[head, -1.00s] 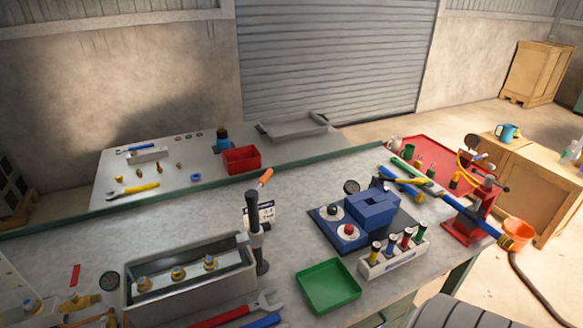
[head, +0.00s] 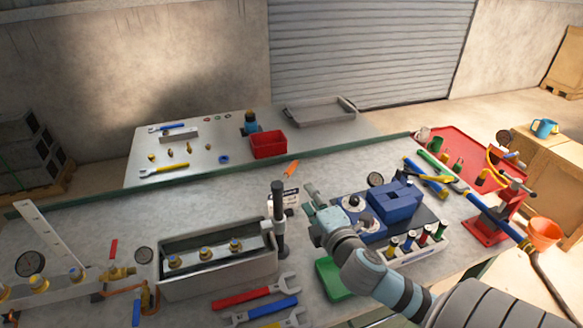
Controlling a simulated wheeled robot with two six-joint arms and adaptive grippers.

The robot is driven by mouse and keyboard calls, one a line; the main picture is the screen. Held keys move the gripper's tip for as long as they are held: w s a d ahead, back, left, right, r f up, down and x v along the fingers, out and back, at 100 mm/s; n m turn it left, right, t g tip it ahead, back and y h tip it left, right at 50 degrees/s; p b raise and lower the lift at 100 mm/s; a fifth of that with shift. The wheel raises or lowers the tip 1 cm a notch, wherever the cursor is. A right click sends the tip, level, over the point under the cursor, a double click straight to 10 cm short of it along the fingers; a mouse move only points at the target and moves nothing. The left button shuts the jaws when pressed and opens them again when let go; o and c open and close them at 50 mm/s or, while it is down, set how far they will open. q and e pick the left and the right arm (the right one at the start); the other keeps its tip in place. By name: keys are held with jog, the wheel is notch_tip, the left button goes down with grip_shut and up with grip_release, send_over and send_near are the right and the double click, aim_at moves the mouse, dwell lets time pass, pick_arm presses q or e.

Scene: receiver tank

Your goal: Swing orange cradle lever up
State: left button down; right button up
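The orange lever grip (head: 291,168) shows just behind and right of the top of an upright black post (head: 279,220). The lever's lower part is hidden behind the post and a small white label plate (head: 291,198). The post stands at the right end of a grey open box (head: 215,278). My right gripper (head: 312,192) is to the right of the post and label, pointing away from me. It looks apart from the orange grip, and nothing shows in it. Its finger gap is too small to make out. My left gripper is not in view.
A blue fixture (head: 396,203) and a rack of colored plugs (head: 417,244) lie right of my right arm, which partly covers a green tray (head: 328,277). Wrenches (head: 255,291) lie in front. Brass valves (head: 117,277) are at left. Bench behind the post is clear.

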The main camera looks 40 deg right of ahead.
aim_at(291, 166)
jog(key=shift+n, duration=0.3)
jog(key=x, duration=0.9)
jog(key=r+x, duration=0.1)
jog(key=x, duration=0.4)
jog(key=shift+w+a+p, duration=0.25)
jog(key=shift+w+p, duration=0.05)
jog(key=shift+p, duration=0.05)
jog(key=shift+s+r, duration=0.1)
jog(key=shift+c, duration=0.2)
grip_shut()
